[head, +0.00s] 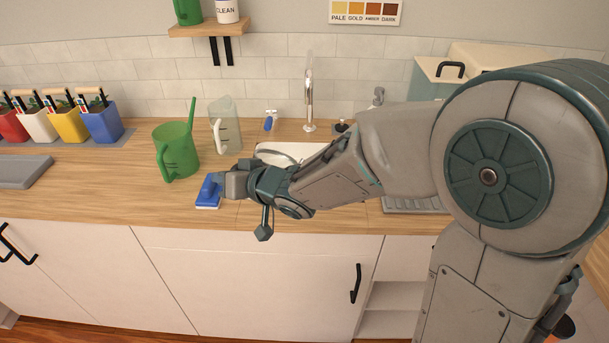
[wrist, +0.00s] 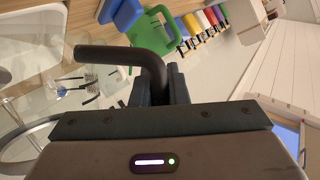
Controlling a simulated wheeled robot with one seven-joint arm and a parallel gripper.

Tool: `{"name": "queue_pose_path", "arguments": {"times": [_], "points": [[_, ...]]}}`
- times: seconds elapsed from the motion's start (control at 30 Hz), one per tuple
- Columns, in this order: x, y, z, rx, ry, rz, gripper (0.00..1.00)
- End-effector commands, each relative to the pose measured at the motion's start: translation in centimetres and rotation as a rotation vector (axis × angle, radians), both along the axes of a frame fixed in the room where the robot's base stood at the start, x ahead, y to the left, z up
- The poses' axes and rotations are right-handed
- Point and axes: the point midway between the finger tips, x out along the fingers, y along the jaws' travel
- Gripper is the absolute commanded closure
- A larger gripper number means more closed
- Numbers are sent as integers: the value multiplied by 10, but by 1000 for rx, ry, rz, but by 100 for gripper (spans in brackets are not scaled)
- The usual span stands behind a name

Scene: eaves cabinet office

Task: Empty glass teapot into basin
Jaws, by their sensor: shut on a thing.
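My gripper (head: 234,185) reaches left over the counter front in the head view. In the wrist view my gripper (wrist: 164,85) is shut on the bent dark handle of the glass teapot (wrist: 118,53). The teapot's clear body lies to the left in that view and is hard to make out against the background. In the head view my arm hides most of it; a faint glass curve shows beside the wrist. The white basin (head: 290,150) is set in the counter just behind my forearm, partly hidden. I cannot tell whether liquid is in the teapot.
A blue-and-white scrubber (head: 209,190) lies close to my gripper. A green watering can (head: 175,150) and a clear jug (head: 224,127) stand left of the basin. A tap (head: 309,95) rises behind it. Several coloured planters (head: 102,122) stand far left. Counter between planters and can is clear.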

Motion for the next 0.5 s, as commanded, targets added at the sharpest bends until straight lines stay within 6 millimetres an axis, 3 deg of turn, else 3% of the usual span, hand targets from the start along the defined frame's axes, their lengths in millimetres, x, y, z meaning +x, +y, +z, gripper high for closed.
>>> {"name": "queue_pose_path", "arguments": {"times": [0.5], "points": [[-2,4,-38,-165,-164,2,100]]}}
